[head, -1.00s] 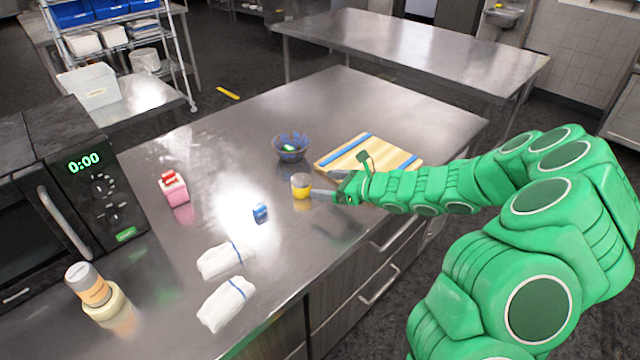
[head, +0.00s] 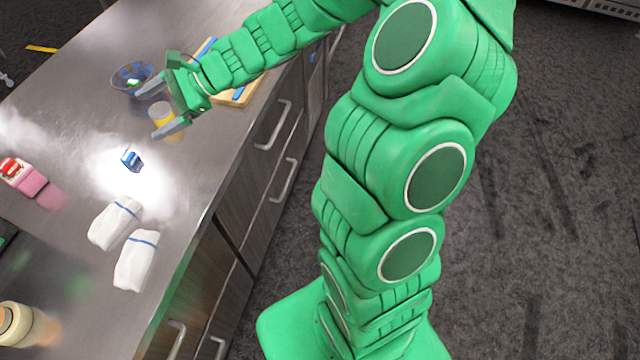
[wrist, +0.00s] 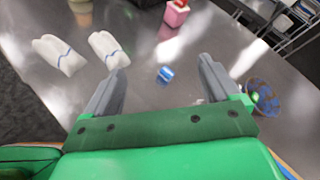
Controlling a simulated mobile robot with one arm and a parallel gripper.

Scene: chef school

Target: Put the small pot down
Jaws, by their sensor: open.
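The small pot (head: 163,113), yellow with a pale top, appears upright on the steel counter near its front edge. My gripper (head: 148,114) is open, its two grey fingers spread apart. In the head view the fingers lie on either side of the pot, and the nearer one overlaps its lower part. I cannot tell whether they touch it. In the wrist view my gripper (wrist: 158,82) also shows open with nothing seen held between the fingers. The pot cannot be made out there.
A small blue item (head: 131,159), two white cloth bundles (head: 116,222) and a pink item (head: 22,178) stand on the counter (head: 75,120). Bare counter lies between them.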

